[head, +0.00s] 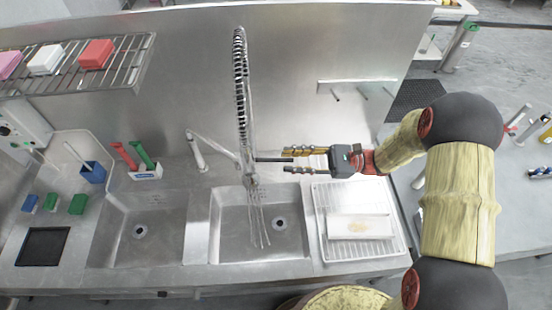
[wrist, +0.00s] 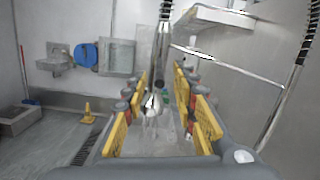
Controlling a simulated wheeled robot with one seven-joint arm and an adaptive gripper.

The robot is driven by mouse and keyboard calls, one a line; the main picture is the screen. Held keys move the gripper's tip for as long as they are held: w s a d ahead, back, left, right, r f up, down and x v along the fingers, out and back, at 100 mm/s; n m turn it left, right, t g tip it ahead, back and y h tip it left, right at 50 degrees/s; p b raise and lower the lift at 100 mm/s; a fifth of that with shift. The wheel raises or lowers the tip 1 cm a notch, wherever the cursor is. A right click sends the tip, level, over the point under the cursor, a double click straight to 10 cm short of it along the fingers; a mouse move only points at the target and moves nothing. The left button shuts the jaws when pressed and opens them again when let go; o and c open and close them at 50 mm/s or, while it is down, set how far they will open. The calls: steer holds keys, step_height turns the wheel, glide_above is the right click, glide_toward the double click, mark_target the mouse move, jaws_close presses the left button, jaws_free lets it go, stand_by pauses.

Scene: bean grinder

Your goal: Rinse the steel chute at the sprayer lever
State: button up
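The spring-hose sprayer (head: 250,182) hangs over the right sink basin, and thin water streams (head: 258,225) fall from it into the basin. Its dark lever (head: 270,160) sticks out to the right, toward my gripper (head: 288,162). The gripper's yellow-padded fingers are apart, with the lever's end at or between their tips; contact cannot be told. In the wrist view the shiny sprayer head (wrist: 153,103) shows between the open fingers. A pale, flat piece with a brownish stain, apparently the chute (head: 345,222), lies on the white wire rack (head: 329,250) right of the basin, below my gripper.
The left basin (head: 150,230) looks empty. A faucet (head: 197,150) stands behind the basins. A wire shelf (head: 130,58) with coloured blocks is at upper left. Wall pegs (head: 362,90) are behind.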

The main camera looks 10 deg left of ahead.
steer(key=v, duration=0.5)
steer(key=shift+w+f, duration=0.1)
steer(key=shift+f, duration=0.05)
stand_by(0.3)
